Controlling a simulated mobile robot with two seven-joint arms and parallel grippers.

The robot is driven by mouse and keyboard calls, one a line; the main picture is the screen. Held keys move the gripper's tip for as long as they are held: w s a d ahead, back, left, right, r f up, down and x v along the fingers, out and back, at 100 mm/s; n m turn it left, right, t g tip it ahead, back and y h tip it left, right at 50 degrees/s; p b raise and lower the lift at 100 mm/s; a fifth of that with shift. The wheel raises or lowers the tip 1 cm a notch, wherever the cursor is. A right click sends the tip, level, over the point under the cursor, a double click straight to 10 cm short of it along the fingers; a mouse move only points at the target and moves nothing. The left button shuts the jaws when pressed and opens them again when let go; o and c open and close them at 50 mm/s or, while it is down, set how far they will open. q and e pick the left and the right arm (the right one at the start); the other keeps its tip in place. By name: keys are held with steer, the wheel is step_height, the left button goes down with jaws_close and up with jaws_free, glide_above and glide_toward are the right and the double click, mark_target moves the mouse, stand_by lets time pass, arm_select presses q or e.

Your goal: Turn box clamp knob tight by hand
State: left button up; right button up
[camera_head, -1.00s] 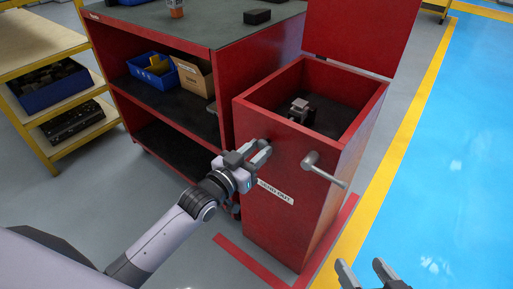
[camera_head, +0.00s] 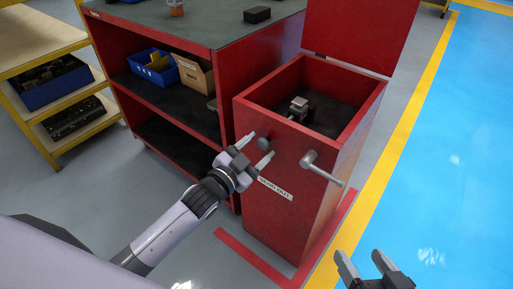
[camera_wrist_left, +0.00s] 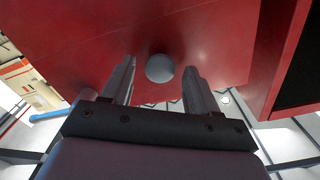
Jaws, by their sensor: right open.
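The round grey knob (camera_head: 263,143) sticks out of the front wall of the red box (camera_head: 260,215), left of a grey lever handle. My left gripper (camera_head: 258,148) is open in front of it, with one finger at the upper left and one at the lower right. In the left wrist view the knob (camera_wrist_left: 160,67) sits between the two spread fingertips, with a gap on both sides. A small grey clamp block (camera_head: 298,107) stands inside the box. My right gripper (camera_head: 360,255) is open and empty at the bottom, well away from the box.
The lever handle (camera_head: 322,168) juts out right of the knob. The box's red lid (camera_head: 362,35) is raised. A red workbench (camera_head: 180,115) with a blue bin (camera_head: 154,70) and cardboard box (camera_head: 195,73) stands left. The blue floor (camera_head: 450,160) at right is clear.

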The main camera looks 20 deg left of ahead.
arm_select(q)
steer(key=shift+p+v, duration=1)
steer(key=shift+v, duration=0.5)
steer(key=p+v, duration=0.1)
steer(key=v, duration=0.2)
arm_select(e)
step_height(320, 180, up, 3)
steer(key=shift+r, duration=0.1)
arm_select(q)
steer(key=p+v, duration=0.1)
steer(key=v, duration=0.6)
arm_select(e)
steer(key=s+d+f+g+h, duration=0.1)
steer(key=s+d+f+h, duration=0.2)
steer(key=d+f, duration=0.4)
step_height(320, 180, down, 4)
steer(key=shift+s+d+r+m+h, duration=0.25)
steer(key=shift+s+d+m+h, duration=0.05)
steer(key=shift+d, duration=0.1)
arm_select(q)
steer(key=shift+s, duration=0.1)
